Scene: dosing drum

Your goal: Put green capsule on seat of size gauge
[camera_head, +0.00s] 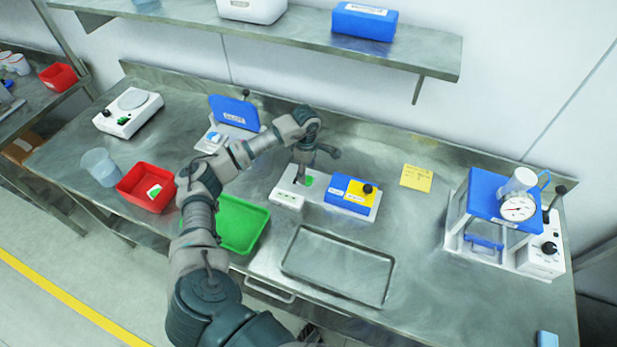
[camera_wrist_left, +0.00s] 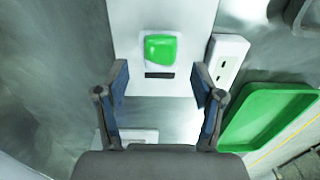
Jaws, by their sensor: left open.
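The green capsule (camera_wrist_left: 160,48) appears in the left wrist view as a rounded green piece on a small white square seat. In the head view a bit of green (camera_head: 309,181) shows at the same place, partly behind my fingers. The seat is on a long white device, apparently the size gauge (camera_head: 288,200), which carries a blue block and a yellow block with a black knob. My left gripper (camera_head: 313,165) is open over the device's left part. In the wrist view its fingers (camera_wrist_left: 160,92) are apart with nothing between them, short of the capsule. My right gripper is not in view.
A green tray (camera_head: 262,212) and a red bin (camera_head: 135,178) with a green-and-white item lie left of the gauge. An empty metal tray (camera_head: 340,262) is in front. A device with a dial (camera_head: 518,207) stands at the right. A yellow note (camera_head: 416,178) lies behind.

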